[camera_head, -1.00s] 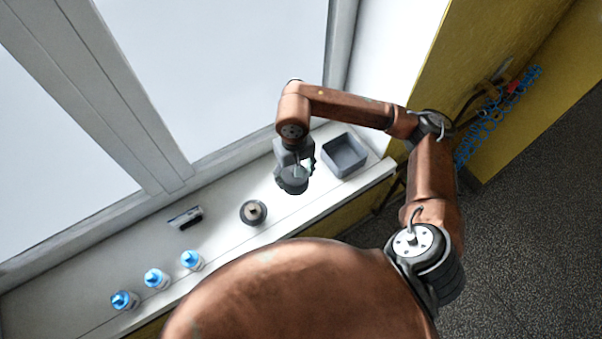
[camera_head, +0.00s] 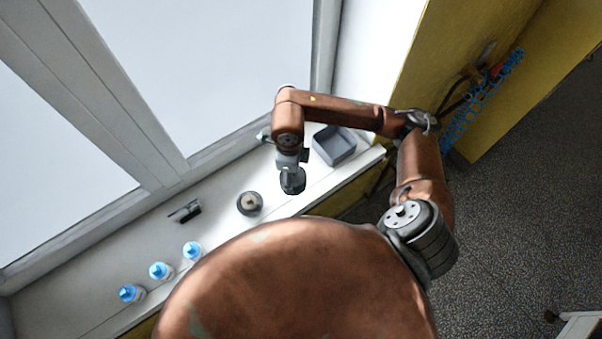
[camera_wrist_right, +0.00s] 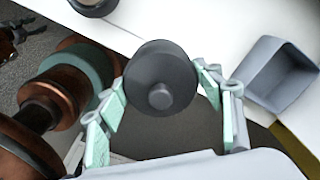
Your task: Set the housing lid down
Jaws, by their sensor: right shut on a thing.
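The housing lid is a dark grey round disc with a small knob; it shows in the head view (camera_head: 293,183) and in the right wrist view (camera_wrist_right: 160,78). My right gripper (camera_head: 292,167) is shut on it. In the wrist view the lid sits between the pale green fingertips of that gripper (camera_wrist_right: 162,92). The lid appears held above the sill near its front edge; its exact height is unclear. A round dark housing (camera_head: 249,203) with a lighter centre stands on the white sill to the left of the lid, apart from it. My left gripper is not in view.
A grey open square tray (camera_head: 334,146) stands on the white sill (camera_head: 225,222) to the right. Several blue-capped bottles (camera_head: 192,251) stand at the left. A small dark-edged object (camera_head: 185,211) lies near the window. Sill between bottles and housing is clear.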

